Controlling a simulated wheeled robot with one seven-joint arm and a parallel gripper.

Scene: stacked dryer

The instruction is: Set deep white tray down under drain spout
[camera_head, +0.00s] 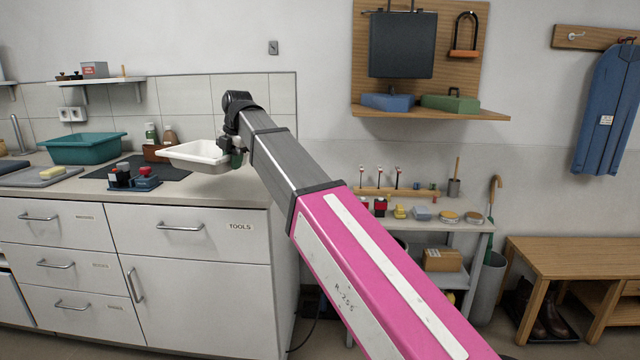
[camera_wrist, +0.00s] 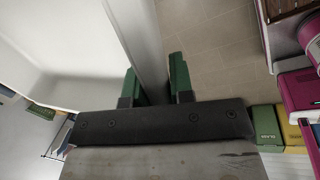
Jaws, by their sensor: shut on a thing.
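The deep white tray (camera_head: 196,155) is in the head view, at the right end of the counter, close above or on its top; I cannot tell whether it touches. My gripper (camera_head: 238,156) is at the tray's right side, shut on its rim. In the wrist view the green fingers of my gripper (camera_wrist: 155,87) stand on either side of the rim of the white tray (camera_wrist: 75,40), whose inside fills the upper left. No drain spout can be made out in either view.
A teal basin (camera_head: 84,148) stands at the back left of the counter (camera_head: 225,190). Bottles (camera_head: 151,134) stand behind the tray, and a blue holder with small items (camera_head: 134,182) sits in front on the left. A shelf unit (camera_head: 430,222) with small objects is to the right.

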